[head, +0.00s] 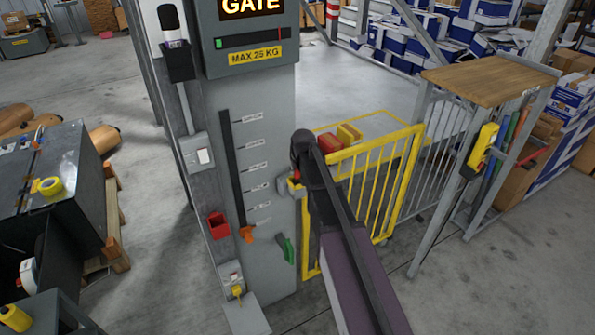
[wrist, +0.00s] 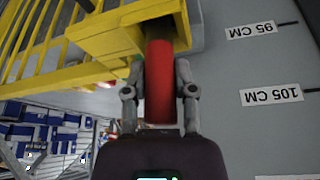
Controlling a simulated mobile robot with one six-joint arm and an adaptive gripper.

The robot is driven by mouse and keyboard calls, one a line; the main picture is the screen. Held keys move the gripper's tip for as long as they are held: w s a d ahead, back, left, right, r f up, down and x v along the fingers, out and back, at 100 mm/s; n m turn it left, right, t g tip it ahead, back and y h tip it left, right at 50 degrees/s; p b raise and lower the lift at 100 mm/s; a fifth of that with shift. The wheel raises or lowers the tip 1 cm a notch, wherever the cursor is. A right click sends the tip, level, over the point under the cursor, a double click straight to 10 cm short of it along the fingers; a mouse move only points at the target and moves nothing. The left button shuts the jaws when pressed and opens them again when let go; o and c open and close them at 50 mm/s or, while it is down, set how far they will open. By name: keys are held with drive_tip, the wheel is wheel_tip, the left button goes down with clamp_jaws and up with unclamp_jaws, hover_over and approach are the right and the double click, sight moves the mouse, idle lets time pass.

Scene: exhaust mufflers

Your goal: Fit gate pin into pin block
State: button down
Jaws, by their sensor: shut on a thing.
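The gate pin (wrist: 158,85) is a red cylinder in the wrist view. My gripper (wrist: 159,95) is shut on it, with one grey finger on each side. The pin's far end meets a dark opening in the yellow pin block (wrist: 115,33); how deep it sits there I cannot tell. The block is beside the yellow gate bars (wrist: 35,40). The yellow gate (head: 385,175) stands right of the arm.
The grey column (head: 268,120) carries a height scale, an orange handle (head: 246,234), a green handle (head: 286,249) and a red holder (head: 218,225). A wooden-topped stand (head: 490,78) is at right. A dark bench (head: 60,190) stands left. Open floor lies between bench and column.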

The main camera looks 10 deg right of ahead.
drive_tip(key=shift+c, duration=1.8)
unclamp_jaws()
drive_tip(key=shift+r, duration=0.1)
wheel_tip(320, 180, up, 10)
drive_tip(key=p, duration=1)
drive_tip(key=s+f+g+b, duration=0.1)
drive_tip(key=s+f+b, duration=0.2)
drive_tip(key=s, duration=0.6)
drive_tip(key=s+f+g+b, duration=0.2)
drive_tip(key=s+f+b, duration=0.1)
drive_tip(key=s, duration=0.7)
drive_tip(key=s+f+g+b, duration=0.1)
drive_tip(key=s+f+b, duration=0.3)
drive_tip(key=s, duration=0.6)
drive_tip(key=shift+f+m+g, duration=0.3)
drive_tip(key=shift+f, duration=0.55)
